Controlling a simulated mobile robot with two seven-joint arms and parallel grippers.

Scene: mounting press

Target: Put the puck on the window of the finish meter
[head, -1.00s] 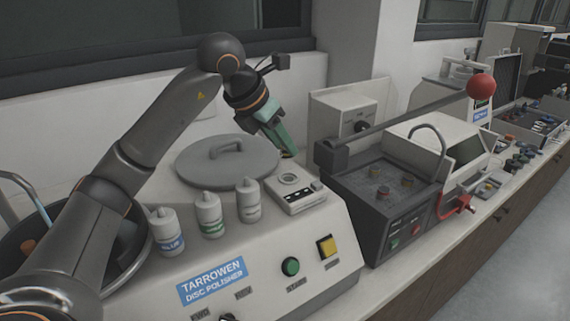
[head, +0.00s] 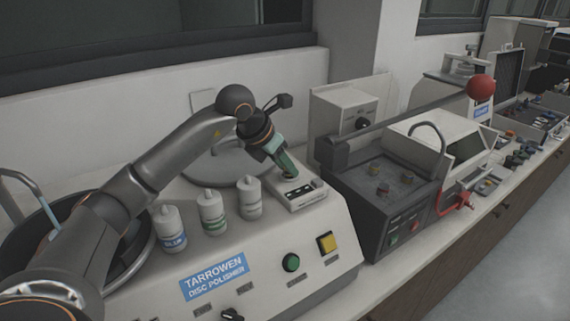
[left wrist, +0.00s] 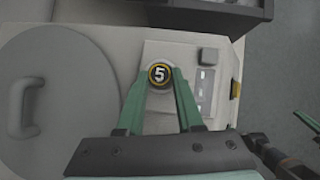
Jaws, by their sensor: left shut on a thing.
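My left gripper (head: 290,175) is over the finish meter (head: 309,199), a small light box on top of the disc polisher. In the left wrist view its two green fingers (left wrist: 161,80) are shut on the puck (left wrist: 159,74), a dark round piece with a yellow ring and a "5". The puck is over the window end of the meter (left wrist: 190,58) and hides the window. I cannot tell whether it touches the meter. In the head view the fingers hide the puck.
Several white bottles (head: 211,212) stand left of the meter. The round grey lid (head: 222,160) lies behind them. A dark press unit (head: 378,195) with a red-ball lever (head: 480,88) stands to the right. Green (head: 291,262) and yellow (head: 327,243) buttons are on the polisher's front.

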